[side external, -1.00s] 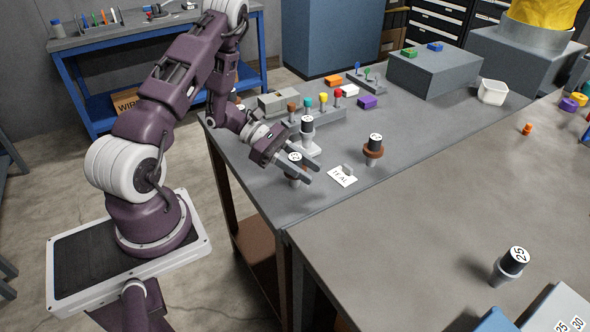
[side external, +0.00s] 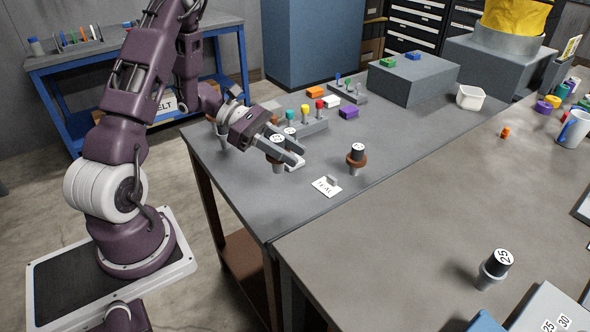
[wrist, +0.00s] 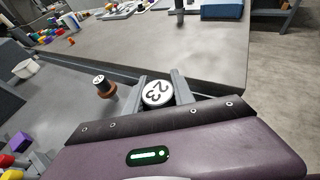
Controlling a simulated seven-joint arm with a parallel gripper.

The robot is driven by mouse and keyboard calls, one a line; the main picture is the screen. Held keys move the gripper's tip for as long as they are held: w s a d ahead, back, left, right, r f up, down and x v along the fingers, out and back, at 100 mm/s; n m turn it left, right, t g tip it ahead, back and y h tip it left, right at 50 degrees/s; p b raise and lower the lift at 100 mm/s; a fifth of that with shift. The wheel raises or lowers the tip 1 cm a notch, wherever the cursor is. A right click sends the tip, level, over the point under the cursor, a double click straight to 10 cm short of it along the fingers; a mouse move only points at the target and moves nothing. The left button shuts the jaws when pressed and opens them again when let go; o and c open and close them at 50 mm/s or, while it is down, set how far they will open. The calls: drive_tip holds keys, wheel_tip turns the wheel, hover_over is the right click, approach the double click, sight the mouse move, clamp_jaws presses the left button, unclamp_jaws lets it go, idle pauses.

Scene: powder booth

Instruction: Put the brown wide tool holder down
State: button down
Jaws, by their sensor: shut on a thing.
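The brown wide tool holder (side external: 277,139) has a black top with a white face marked 23 and a brown collar partly covered by the fingers. My gripper (side external: 288,158) is shut on it, over the grey bench on the left. In the wrist view the face of the held holder (wrist: 158,93) shows between the fingertips (wrist: 160,88). It looks roughly upright. I cannot tell whether its lower end touches the bench. A similar holder with a brown collar (side external: 357,155) stands on the bench to the right, also in the wrist view (wrist: 105,87).
A rack of coloured-topped pieces (side external: 313,127) and a purple block (side external: 348,112) are behind. The bench's left front edge is near; bare bench surrounds the card.

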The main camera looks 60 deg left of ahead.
drive_tip(key=w+d+r+m+g+h, duration=0.1)
drive_tip(key=w+d+m+g, duration=0.1)
drive_tip(key=w+d, duration=1.35)
drive_tip(key=w+d+r, duration=0.3)
drive_tip(key=d, duration=0.6)
drive_tip(key=w+d+r, duration=0.2)
drive_tip(key=d, duration=0.6)
hover_over(460, 235)
wheel_tip(460, 235, down, 9)
drive_tip(key=shift+f, duration=0.15)
drive_tip(key=shift+f, duration=0.1)
drive_tip(key=c, duration=1.5)
unclamp_jaws()
drive_tip(key=shift+f, duration=0.15)
drive_tip(key=o, duration=0.4)
